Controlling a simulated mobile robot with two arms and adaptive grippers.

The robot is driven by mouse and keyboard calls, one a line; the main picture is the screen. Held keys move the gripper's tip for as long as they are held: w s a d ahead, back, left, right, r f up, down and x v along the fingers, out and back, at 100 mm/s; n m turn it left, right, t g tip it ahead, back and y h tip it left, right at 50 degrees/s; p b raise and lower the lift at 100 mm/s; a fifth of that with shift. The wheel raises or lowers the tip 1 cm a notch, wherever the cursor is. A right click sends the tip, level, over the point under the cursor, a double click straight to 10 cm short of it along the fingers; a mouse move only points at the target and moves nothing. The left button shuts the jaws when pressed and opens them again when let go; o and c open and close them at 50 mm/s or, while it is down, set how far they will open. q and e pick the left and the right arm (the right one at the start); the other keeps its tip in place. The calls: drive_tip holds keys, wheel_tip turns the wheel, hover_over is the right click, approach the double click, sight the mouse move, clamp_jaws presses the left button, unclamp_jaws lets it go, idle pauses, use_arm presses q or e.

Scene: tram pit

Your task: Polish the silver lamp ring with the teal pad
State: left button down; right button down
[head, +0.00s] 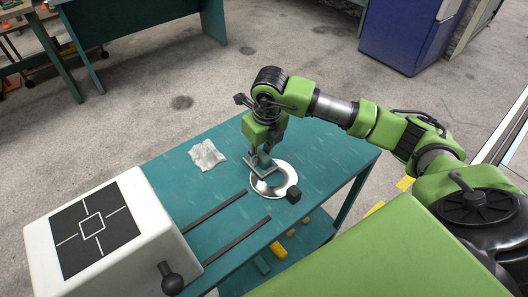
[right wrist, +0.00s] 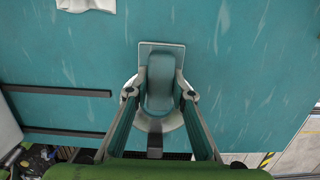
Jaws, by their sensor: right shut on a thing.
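The silver lamp ring (head: 262,190) lies flat on the teal table, with a small dark block (head: 294,195) at its near right edge. My right gripper (head: 262,158) is above the ring's far left part, pointing down. It is shut on the teal pad (right wrist: 160,82), a rounded teal grip on a flat grey plate. In the right wrist view the pad covers part of the silver ring (right wrist: 173,123). The pad's underside is hidden, so I cannot tell whether it touches the ring. My left gripper is not in view.
A crumpled white cloth (head: 207,155) lies on the teal table (head: 320,150), left of the ring. Two dark strips (head: 215,212) lie on the near left. A white box (head: 130,220) with a black panel stands at the left end. The tabletop right of the ring is clear.

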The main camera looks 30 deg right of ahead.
sight(255, 170)
drive_tip(key=shift+s+a, duration=0.2)
drive_tip(key=shift+a, duration=1.3)
drive_tip(key=shift+s+d, duration=0.1)
drive_tip(key=shift+s, duration=0.5)
drive_tip(key=shift+d+b, duration=0.15)
drive_tip(key=shift+b, duration=0.15)
drive_tip(key=shift+w+d+f+b, duration=0.15)
drive_tip(key=shift+d+b, duration=0.4)
drive_tip(key=shift+d, duration=0.65)
drive_tip(key=shift+w+d+r+b, duration=0.15)
drive_tip(key=shift+d+b, duration=0.2)
drive_tip(key=shift+d, duration=0.5)
drive_tip(key=shift+w+d+r+b, duration=0.15)
drive_tip(key=shift+d+b, duration=0.15)
drive_tip(key=shift+d, duration=0.5)
drive_tip(key=shift+f, duration=0.2)
